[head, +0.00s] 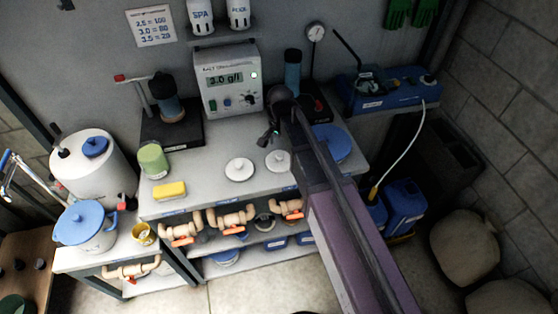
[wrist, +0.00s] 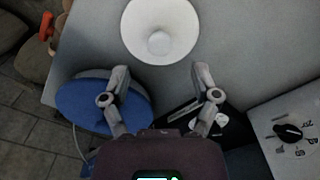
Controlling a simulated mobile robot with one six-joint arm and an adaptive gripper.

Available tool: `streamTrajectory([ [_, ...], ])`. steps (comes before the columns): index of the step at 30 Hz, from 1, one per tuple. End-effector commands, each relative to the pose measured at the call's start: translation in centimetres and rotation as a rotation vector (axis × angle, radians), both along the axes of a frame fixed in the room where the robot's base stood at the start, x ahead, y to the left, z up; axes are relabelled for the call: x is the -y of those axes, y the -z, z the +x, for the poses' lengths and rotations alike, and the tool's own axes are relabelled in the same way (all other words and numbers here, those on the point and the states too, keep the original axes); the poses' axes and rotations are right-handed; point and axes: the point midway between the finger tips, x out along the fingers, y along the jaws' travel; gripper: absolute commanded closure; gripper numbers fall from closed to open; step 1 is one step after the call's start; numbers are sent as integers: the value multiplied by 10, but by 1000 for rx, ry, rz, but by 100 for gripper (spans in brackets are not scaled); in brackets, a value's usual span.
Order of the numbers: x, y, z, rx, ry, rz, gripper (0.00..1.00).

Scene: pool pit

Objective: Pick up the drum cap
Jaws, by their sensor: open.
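A white drum (head: 92,172) stands at the left with a blue cap (head: 96,146) on its top. A blue round lid-like piece (head: 332,143) lies at the bench's right end, partly behind my arm; it also shows in the wrist view (wrist: 85,108). I cannot tell for sure which blue piece is the drum cap. My gripper (head: 268,136) is open and empty above the bench's middle. In the wrist view its fingers (wrist: 160,82) point towards a white knobbed disc (wrist: 160,25), apart from it. The blue piece lies beneath and beside the left finger.
Two white knobbed discs (head: 240,169) (head: 278,161) lie on the bench (head: 215,190). A yellow sponge (head: 169,191), green jar (head: 153,160) and display unit (head: 232,85) stand around. A blue-lidded pot (head: 86,226) is at lower left. Orange-handled pipes line the bench's front. Free bench surface lies around the discs.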

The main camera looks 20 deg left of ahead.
Motion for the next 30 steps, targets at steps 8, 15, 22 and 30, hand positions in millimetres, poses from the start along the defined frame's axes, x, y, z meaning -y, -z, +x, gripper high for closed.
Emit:
streamTrajectory([
  [8, 0, 4, 0, 0, 0, 0, 21],
  [15, 0, 20, -2, 0, 0, 0, 21],
  [22, 0, 37, -3, 0, 0, 0, 21],
  [30, 0, 51, -3, 0, 0, 0, 21],
])
